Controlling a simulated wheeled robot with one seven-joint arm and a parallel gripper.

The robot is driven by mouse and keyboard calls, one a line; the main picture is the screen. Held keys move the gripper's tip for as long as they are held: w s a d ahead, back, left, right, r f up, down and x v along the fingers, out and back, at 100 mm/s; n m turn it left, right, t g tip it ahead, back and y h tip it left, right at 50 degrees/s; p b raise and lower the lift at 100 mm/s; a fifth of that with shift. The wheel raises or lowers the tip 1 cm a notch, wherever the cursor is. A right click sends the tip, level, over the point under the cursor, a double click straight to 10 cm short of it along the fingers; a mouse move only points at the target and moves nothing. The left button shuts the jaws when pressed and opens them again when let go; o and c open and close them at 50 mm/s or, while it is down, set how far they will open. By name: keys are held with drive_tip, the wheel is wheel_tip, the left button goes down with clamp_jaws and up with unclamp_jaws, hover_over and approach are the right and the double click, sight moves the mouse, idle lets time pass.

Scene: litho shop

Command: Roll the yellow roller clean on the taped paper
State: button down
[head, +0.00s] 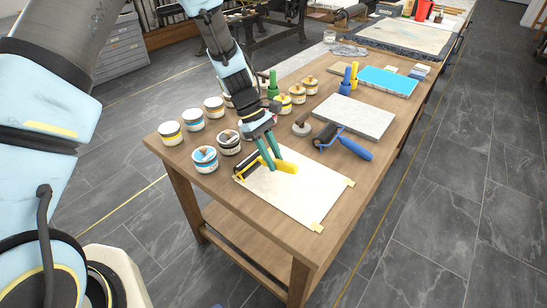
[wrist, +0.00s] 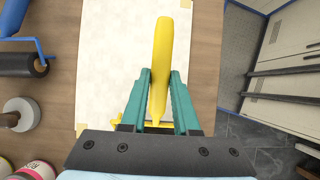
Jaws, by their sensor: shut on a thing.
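The yellow roller (head: 284,166) has a yellow handle, a yellow frame and a dark roll. My gripper (head: 271,158) is shut on its handle, and the roll lies over the left end of the paper. In the wrist view the yellow handle (wrist: 161,65) stands between the green fingers of my gripper (wrist: 160,90). The roll is mostly hidden behind the gripper there. The taped paper (head: 302,192) lies flat on the wooden table, with yellow tape at its corners. It also shows in the wrist view (wrist: 112,60). I cannot tell whether the roll touches the paper.
A blue-handled roller (head: 345,143) lies just beyond the paper, near a grey slab (head: 355,115). Several ink tins (head: 205,159) stand along the left of the table. A knobbed grey tool (head: 302,125) stands behind. The wooden table (head: 270,232) has a bare front edge.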

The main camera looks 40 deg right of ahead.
sight(282, 162)
drive_tip(key=shift+f+b, duration=0.35)
drive_tip(key=shift+f, duration=0.25)
drive_tip(key=s, duration=0.1)
drive_tip(key=s+d, duration=0.1)
drive_tip(key=s, duration=0.1)
drive_tip(key=shift+s+r, duration=0.1)
drive_tip(key=shift+s, duration=0.15)
drive_tip(key=s+d+p, duration=0.1)
drive_tip(key=s+d, duration=0.1)
drive_tip(key=s, duration=0.7)
drive_tip(key=s+d+p, duration=0.1)
drive_tip(key=s+d, duration=0.2)
drive_tip(key=s, duration=0.7)
drive_tip(key=shift+s, duration=0.25)
idle(0.4)
drive_tip(key=shift+w+a+p, duration=0.35)
drive_tip(key=shift+w+a, duration=0.65)
drive_tip(key=shift+w, duration=2.8)
drive_tip(key=shift+w+a+p, duration=0.4)
drive_tip(key=shift+w+a, duration=0.6)
drive_tip(key=shift+w, duration=2.8)
drive_tip(key=shift+w+a+p, duration=0.35)
drive_tip(key=shift+w+a, duration=0.65)
drive_tip(key=shift+w, duration=2.8)
